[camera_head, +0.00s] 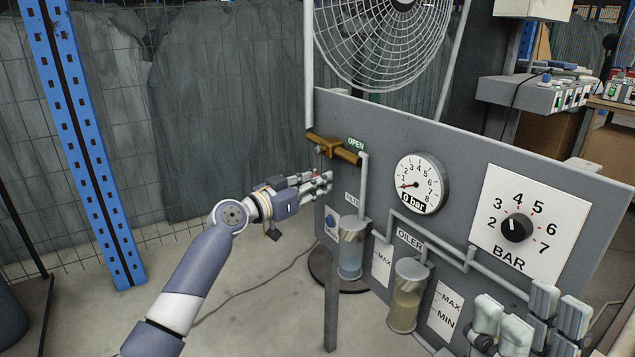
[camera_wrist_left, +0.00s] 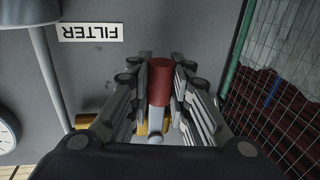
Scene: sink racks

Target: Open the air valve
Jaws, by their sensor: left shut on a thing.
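The air valve is a brass fitting (camera_head: 336,148) at the panel's upper left, beside a green OPEN label (camera_head: 356,144). A thin stem hangs down from it toward my left gripper (camera_head: 325,182). In the left wrist view, the red valve handle (camera_wrist_left: 160,80) sits between the fingers of my left gripper (camera_wrist_left: 160,88), which is shut on it. In the head view the fingers mostly hide the handle. My right gripper (camera_head: 529,318) is at the lower right in front of the panel, with its fingers apart and nothing seen between them.
The grey panel (camera_head: 460,160) carries a round gauge (camera_head: 420,183) reading about 0 bar, a BAR knob (camera_head: 517,227), a filter bowl (camera_head: 351,249) and an oiler bowl (camera_head: 405,296). A fan (camera_head: 390,35) stands behind.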

